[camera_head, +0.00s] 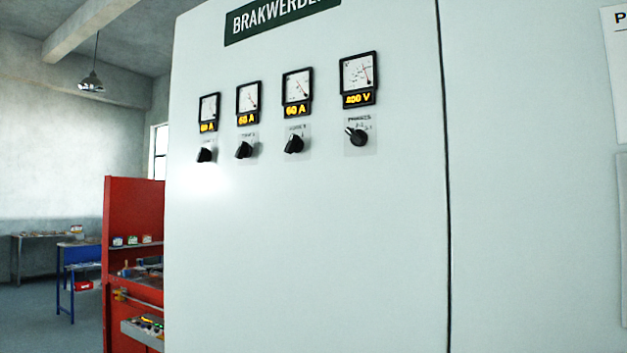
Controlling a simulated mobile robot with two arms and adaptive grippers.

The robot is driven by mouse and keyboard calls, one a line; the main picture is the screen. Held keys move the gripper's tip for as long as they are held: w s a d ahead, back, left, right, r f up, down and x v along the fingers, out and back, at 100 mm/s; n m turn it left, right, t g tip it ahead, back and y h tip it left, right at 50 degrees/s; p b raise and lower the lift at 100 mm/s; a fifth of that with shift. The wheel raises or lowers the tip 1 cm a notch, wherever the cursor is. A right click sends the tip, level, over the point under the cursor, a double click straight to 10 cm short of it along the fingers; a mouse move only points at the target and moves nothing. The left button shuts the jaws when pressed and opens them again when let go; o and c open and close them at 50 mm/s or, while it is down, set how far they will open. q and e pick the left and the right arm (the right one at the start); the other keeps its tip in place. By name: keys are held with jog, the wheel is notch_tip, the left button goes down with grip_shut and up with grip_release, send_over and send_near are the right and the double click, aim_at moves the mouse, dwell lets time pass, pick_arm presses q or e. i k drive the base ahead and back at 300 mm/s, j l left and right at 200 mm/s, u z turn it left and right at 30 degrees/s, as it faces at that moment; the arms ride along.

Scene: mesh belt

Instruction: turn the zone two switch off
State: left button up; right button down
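Three black rotary switches sit in a row on the pale cabinet (300,240), each under a meter reading 60 A: a left one (204,155), a middle one (244,150) and a right one (293,144). Their small labels are too blurred to read surely, so I cannot confirm which is zone two; the middle one is second from the left. All three knobs look tilted, with their upper ends leaning right. A fourth black knob (357,137), on a pale plate, sits under a 400 V meter (358,73). Neither of my grippers is in view.
The space in front of the cabinet face looks clear. A dark vertical seam (443,200) runs down the cabinet right of the knobs. A red shelf unit (132,215) stands at left, with a blue table (75,265) behind it.

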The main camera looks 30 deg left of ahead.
aim_at(244, 150)
jog(key=u, duration=1.3)
